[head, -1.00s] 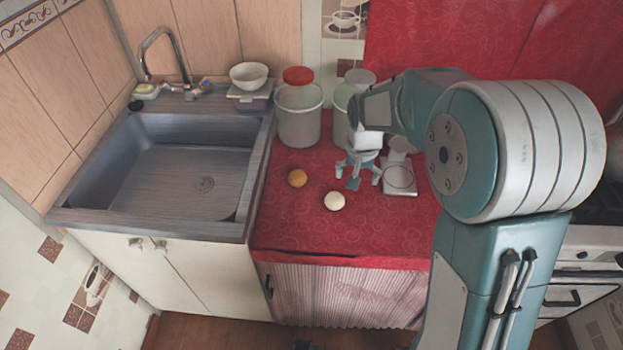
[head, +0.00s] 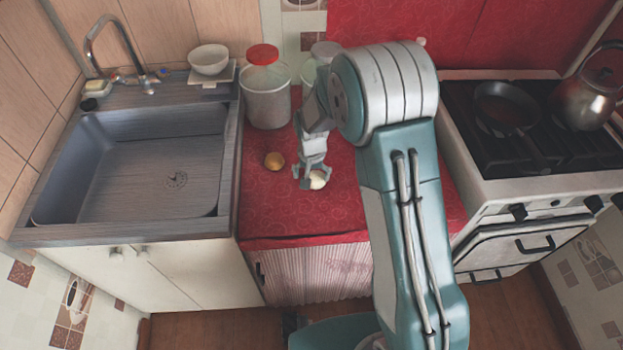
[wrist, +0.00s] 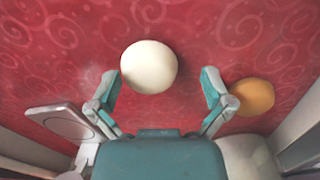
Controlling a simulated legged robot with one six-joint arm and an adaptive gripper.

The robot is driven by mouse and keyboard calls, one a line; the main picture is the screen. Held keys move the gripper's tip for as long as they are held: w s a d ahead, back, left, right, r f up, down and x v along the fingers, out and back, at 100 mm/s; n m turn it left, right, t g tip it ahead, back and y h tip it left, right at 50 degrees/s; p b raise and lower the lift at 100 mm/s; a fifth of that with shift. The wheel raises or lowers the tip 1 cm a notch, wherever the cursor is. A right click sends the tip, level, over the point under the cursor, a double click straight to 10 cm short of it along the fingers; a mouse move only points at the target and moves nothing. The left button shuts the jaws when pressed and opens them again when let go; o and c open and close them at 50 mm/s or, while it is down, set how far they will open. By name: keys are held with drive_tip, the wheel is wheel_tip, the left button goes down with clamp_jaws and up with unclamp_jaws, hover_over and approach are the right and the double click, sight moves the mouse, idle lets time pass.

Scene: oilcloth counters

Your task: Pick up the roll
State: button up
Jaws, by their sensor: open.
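A cream-white, round, bun-like piece (head: 318,180) lies on the red counter cloth; in the wrist view it (wrist: 149,67) sits ahead of my palm, near the fingertips. An orange-brown round piece (head: 274,161) lies to its left in the head view; in the wrist view it (wrist: 252,97) is outside the right finger. I cannot tell for certain which of the two is the roll. My gripper (head: 311,182) is open and empty, pointing down over the white piece and partly hiding it. In the wrist view its fingertips (wrist: 161,76) are spread to either side of the white piece's lower part.
A red-lidded clear canister (head: 267,98) stands behind, with another container (head: 325,50) beside it. A sink (head: 140,165) is on the left, a stove (head: 500,130) with pan and kettle on the right. A small white scale-like thing (wrist: 68,122) shows at the wrist view's left.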

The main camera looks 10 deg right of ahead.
drive_tip(key=shift+s+d+f, duration=0.15)
drive_tip(key=shift+d+f, duration=0.7)
drive_tip(key=shift+d, duration=0.1)
drive_tip(key=shift+a, duration=0.3)
drive_tip(key=c, duration=0.7)
drive_tip(key=shift+r, duration=0.1)
drive_tip(key=shift+r, duration=0.2)
drive_tip(key=c, duration=0.3)
drive_tip(key=r, duration=0.2)
drive_tip(key=shift+a+r, duration=0.25)
drive_tip(key=shift+r, duration=0.05)
clamp_jaws()
drive_tip(key=s+d+r, duration=0.7)
drive_tip(key=s+r, duration=0.3)
drive_tip(key=s, duration=0.2)
drive_tip(key=shift+d, duration=0.1)
